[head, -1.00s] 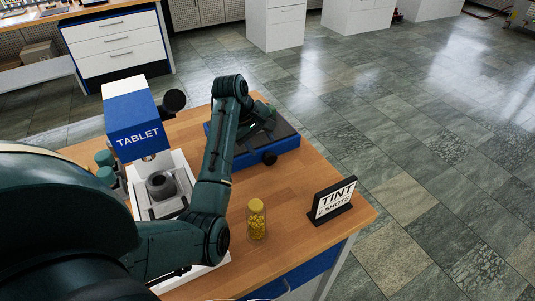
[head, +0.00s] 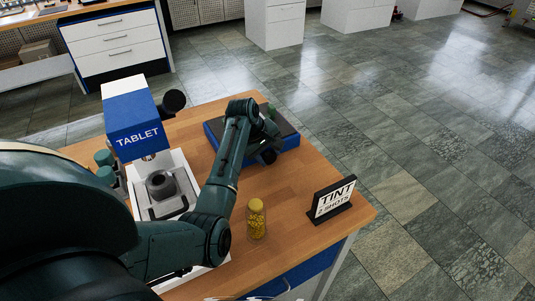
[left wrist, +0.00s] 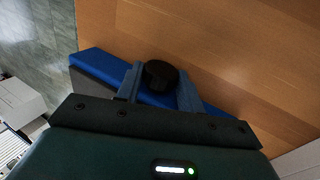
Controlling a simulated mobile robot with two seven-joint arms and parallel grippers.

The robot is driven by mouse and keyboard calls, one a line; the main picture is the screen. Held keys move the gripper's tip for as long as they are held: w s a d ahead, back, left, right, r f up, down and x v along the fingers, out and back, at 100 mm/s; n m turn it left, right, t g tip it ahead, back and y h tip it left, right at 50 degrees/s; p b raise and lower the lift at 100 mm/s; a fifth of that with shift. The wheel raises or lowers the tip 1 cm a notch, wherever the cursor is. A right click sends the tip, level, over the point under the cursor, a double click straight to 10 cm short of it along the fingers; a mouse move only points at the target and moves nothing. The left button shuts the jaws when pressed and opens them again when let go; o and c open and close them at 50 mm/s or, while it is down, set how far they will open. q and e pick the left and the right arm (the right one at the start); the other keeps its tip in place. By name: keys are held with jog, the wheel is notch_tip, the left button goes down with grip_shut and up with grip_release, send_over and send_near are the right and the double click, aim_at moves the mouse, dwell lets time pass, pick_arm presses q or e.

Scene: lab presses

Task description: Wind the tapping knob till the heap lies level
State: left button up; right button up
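The tapping knob, a round black knob (left wrist: 160,75), sticks out from the front of a low blue unit with a dark flat top (head: 290,142). In the left wrist view the blue unit (left wrist: 100,62) lies behind the fingers. My left gripper (left wrist: 160,84) has one finger on each side of the knob. The fingers stand apart, and no firm grip on the knob shows. In the head view my left gripper (head: 266,150) is at the unit's front side and covers part of it. I cannot make out the heap. My right gripper is not in view.
A blue and white TABLET press (head: 135,125) stands to the left on the wooden bench (head: 290,200). A yellow-filled jar (head: 256,220) stands near my left forearm. A TINT sign (head: 332,200) stands near the bench's right edge. Bare bench lies between jar and blue unit.

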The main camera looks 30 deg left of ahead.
pick_arm(q)
jog(key=c, duration=0.3)
jog(key=shift+g, duration=0.3)
jog(key=g+y, duration=0.2)
jog(key=shift+w+d+r+g, duration=0.1)
jog(key=shift+w+d+g, duration=0.05)
jog(key=shift+w+g, duration=0.2)
jog(key=shift+w+g+y+b, duration=0.1)
jog(key=shift+g+y+b, duration=0.65)
jog(key=shift+g, duration=0.5)
jog(key=shift+d, duration=0.1)
jog(key=o, duration=0.7)
